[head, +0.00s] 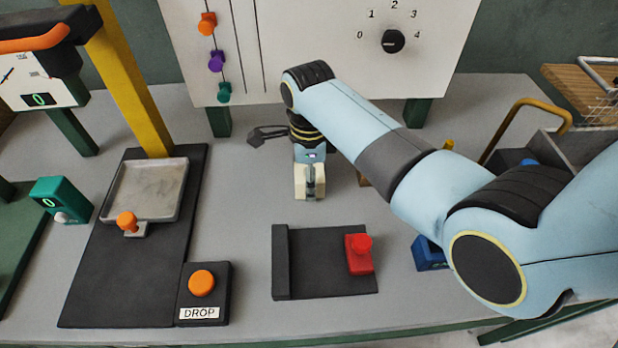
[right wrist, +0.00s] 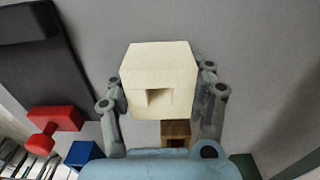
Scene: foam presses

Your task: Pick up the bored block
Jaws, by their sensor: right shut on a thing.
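The bored block is a cream block with a square hole; it shows in the right wrist view (right wrist: 160,62) and, partly covered, in the head view (head: 300,188). My right gripper (head: 312,182) points down at the middle of the table, its fingers on opposite sides of the block in the right wrist view (right wrist: 160,95). It is shut on the block. I cannot tell whether the block touches the table. My left gripper is not in view.
A black plate with a red knob (head: 360,252) lies in front of the block. A press with a grey tray (head: 140,213) and an orange DROP button (head: 202,283) stand at left. A white panel (head: 330,40) stands behind. A wooden piece (right wrist: 176,129) sits near the gripper.

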